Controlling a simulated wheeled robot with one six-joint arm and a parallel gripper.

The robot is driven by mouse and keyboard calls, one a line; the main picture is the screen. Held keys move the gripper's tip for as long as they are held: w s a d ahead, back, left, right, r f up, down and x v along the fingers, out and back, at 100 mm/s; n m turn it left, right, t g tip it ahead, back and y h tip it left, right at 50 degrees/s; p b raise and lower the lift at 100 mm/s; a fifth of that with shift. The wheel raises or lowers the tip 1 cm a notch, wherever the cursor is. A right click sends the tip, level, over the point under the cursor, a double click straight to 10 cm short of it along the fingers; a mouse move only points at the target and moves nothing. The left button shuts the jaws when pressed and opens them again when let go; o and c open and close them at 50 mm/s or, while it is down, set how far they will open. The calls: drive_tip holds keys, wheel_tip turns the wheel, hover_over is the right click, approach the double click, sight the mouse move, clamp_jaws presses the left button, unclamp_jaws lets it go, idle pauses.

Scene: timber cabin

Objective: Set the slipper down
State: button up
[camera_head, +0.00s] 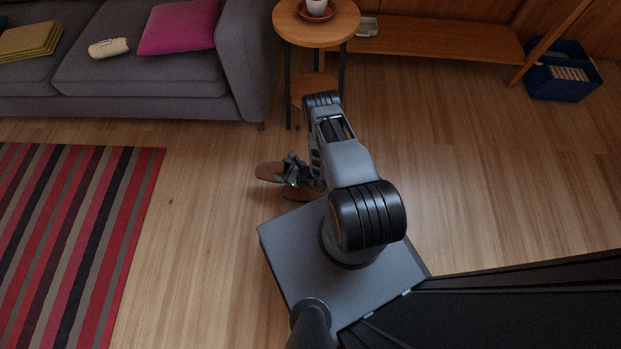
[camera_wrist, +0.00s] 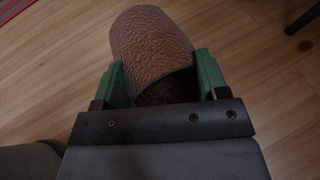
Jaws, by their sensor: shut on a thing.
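A brown slipper (camera_wrist: 150,45) with a textured upper fills the space ahead of my gripper in the wrist view. My gripper (camera_wrist: 160,82) is shut on the slipper, with a green finger on each side of its opening. In the head view the brown slipper (camera_head: 268,171) shows to the left of my gripper (camera_head: 292,172), partly hidden by it. Wooden floor lies beneath. I cannot tell whether the slipper touches the floor. Another brown patch (camera_head: 298,196) shows just below my gripper; I cannot tell what it is.
A round side table (camera_head: 300,32) with a cup on a saucer stands beyond my arm. A grey sofa (camera_head: 150,90) is at the upper left. A striped rug (camera_head: 70,230) lies at the left. A blue crate (camera_head: 565,85) sits at the upper right. Floor between rug and arm is clear.

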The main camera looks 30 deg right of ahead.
drive_tip(key=d+f+b, duration=0.2)
drive_tip(key=d+f, duration=0.1)
drive_tip(key=d, duration=0.1)
drive_tip(key=w+d+f+b, duration=0.1)
drive_tip(key=d+f+b, duration=0.1)
drive_tip(key=d+f, duration=0.1)
drive_tip(key=w+d+f+b, duration=0.1)
drive_tip(key=d+f+b, duration=0.2)
drive_tip(key=d, duration=0.2)
drive_tip(key=shift+d+f, duration=0.1)
drive_tip(key=shift+d, duration=0.15)
drive_tip(key=shift+w+d+f+b, duration=0.1)
drive_tip(key=shift+d+f+b, duration=0.15)
drive_tip(key=shift+f+b, duration=0.1)
drive_tip(key=shift+d+f+b, duration=0.15)
drive_tip(key=shift+f+b, duration=0.7)
drive_tip(key=shift+f, duration=0.75)
drive_tip(key=shift+f, duration=0.1)
drive_tip(key=o, duration=1)
